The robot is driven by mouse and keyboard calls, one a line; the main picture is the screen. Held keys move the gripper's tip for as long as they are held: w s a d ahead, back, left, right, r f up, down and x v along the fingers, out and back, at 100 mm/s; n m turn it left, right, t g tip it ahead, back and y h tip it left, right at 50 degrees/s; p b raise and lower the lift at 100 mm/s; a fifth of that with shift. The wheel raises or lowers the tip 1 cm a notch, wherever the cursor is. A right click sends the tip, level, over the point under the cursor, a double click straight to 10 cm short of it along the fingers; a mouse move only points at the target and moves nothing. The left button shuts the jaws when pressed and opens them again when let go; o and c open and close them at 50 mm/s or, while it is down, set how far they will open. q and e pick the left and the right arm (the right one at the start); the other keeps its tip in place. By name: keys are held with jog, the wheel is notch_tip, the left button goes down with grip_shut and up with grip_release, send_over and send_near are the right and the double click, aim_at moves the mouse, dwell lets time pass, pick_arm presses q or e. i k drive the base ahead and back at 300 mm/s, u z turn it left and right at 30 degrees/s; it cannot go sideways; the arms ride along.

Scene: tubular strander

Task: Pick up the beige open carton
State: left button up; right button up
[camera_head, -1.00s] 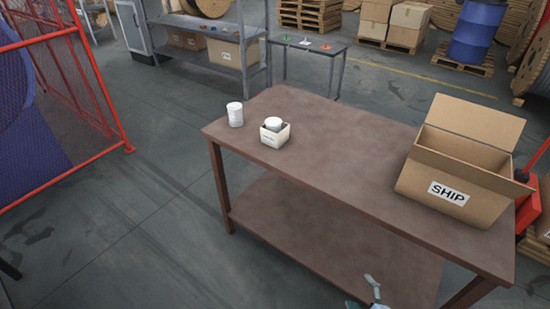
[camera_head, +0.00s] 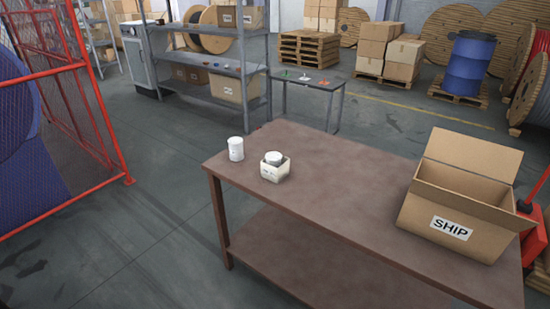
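The small beige open carton (camera_head: 276,175) stands upright on the brown table (camera_head: 335,190), near its far left part. A round white lidded container (camera_head: 273,157) sits inside it, with its top showing above the rim. A white cylindrical can (camera_head: 236,149) stands on the table just left of the carton, apart from it. Neither of my grippers is in view, and nothing touches the carton.
A large open cardboard box (camera_head: 448,226) marked SHIP stands at the table's right end. The tabletop between it and the carton is clear. A red mesh fence (camera_head: 75,95) is at left. A grey shelf (camera_head: 232,65) and small side table (camera_head: 309,82) stand behind.

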aim_at(272, 174)
jog(key=u, duration=0.3)
jog(key=k, duration=0.35)
jog(key=z, duration=1.35)
jog(key=i, duration=1.1)
jog(key=u, duration=0.4)
